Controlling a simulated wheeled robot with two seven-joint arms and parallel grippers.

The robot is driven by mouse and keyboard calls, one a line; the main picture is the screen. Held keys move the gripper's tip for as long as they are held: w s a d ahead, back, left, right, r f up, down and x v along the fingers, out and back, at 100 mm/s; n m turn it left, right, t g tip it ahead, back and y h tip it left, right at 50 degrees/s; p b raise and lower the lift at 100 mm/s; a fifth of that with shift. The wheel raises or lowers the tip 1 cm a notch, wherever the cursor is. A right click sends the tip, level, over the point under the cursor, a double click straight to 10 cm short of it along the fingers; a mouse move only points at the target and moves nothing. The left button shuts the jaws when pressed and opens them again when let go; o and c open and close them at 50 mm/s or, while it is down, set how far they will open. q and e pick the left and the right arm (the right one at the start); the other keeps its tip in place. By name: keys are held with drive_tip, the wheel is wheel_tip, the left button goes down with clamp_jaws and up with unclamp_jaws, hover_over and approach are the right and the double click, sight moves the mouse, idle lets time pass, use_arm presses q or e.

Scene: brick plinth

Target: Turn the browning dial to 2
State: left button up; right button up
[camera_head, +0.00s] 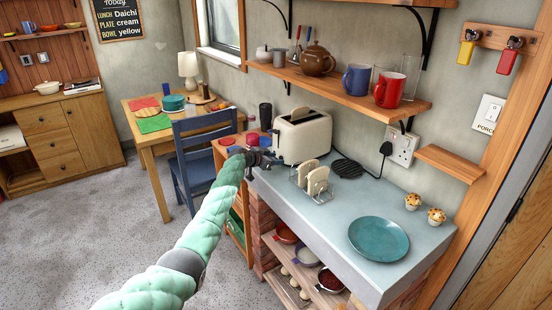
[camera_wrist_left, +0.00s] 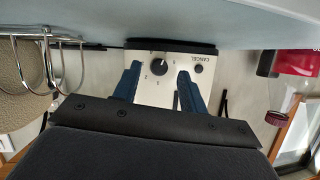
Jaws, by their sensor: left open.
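The cream toaster (camera_head: 305,138) stands at the back left of the counter, with bread showing at its top. Its control panel shows upside down in the left wrist view, with a black browning dial (camera_wrist_left: 159,67) ringed by small numerals and a CANCEL button (camera_wrist_left: 198,68) beside it. The dial's exact setting is too small to read. My left gripper (camera_head: 260,158) is at the toaster's near left end. In the left wrist view, its blue fingers (camera_wrist_left: 160,76) are open, one on each side of the dial; contact cannot be told. My right gripper is out of view.
A toast rack (camera_head: 319,197) with toast stands close to the toaster's right. A teal plate (camera_head: 378,239) and two muffins (camera_head: 436,215) are further right on the counter. A wooden shelf (camera_head: 352,96) with mugs hangs above. A blue chair (camera_head: 205,150) stands left.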

use_arm(q)
drive_tip(key=shift+w+d+f, duration=0.2)
drive_tip(key=shift+w+d, duration=0.1)
drive_tip(key=shift+d, duration=0.05)
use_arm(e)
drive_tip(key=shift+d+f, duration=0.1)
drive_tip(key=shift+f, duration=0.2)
use_arm(q)
drive_tip(key=shift+c, duration=0.2)
clamp_jaws()
